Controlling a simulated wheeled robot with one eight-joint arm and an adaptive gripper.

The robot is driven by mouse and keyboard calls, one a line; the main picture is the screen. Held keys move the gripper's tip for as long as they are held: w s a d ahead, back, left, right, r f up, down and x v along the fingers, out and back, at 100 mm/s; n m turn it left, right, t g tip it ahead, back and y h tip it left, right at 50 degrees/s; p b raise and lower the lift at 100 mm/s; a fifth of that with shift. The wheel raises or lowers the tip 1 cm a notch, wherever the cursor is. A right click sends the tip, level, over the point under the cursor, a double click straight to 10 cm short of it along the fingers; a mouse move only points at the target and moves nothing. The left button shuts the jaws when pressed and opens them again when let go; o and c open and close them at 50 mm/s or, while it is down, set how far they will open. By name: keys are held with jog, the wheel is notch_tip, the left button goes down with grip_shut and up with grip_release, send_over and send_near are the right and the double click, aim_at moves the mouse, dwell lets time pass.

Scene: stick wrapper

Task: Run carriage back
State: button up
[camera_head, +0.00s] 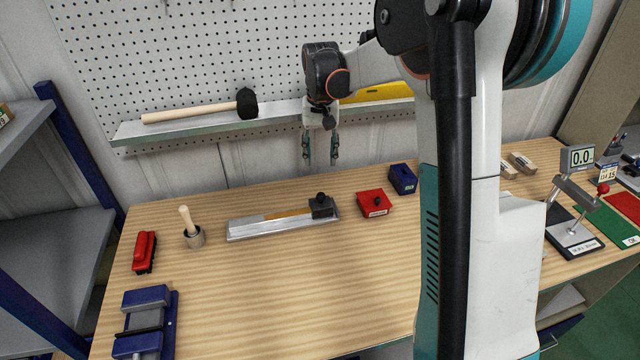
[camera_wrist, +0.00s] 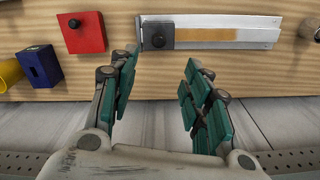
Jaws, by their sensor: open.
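The stick wrapper (camera_head: 250,230) is a flat silver plate on the bench with a tan strip (camera_head: 285,213) along it. Its dark carriage (camera_head: 321,207) with a round black knob sits at the plate's right end. In the wrist view the carriage (camera_wrist: 158,37) is at the left end of the plate (camera_wrist: 265,22), and the tan strip (camera_wrist: 210,34) runs off beside it. My gripper (camera_head: 320,162) is open and empty, pointing down above the back edge of the bench, behind the carriage and apart from it. Its open fingers (camera_wrist: 158,90) also show in the wrist view.
A red block (camera_head: 374,203) and a blue block (camera_head: 403,179) stand right of the plate. A cup with a wooden stick (camera_head: 194,238), a red tool (camera_head: 144,252) and a blue vise (camera_head: 143,322) are at left. A mallet (camera_head: 205,109) lies on the shelf behind. The bench front is clear.

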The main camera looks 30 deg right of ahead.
aim_at(321, 194)
notch_tip(321, 194, down, 14)
jog(key=b, duration=0.3)
jog(key=shift+w+d, duration=0.15)
grip_shut()
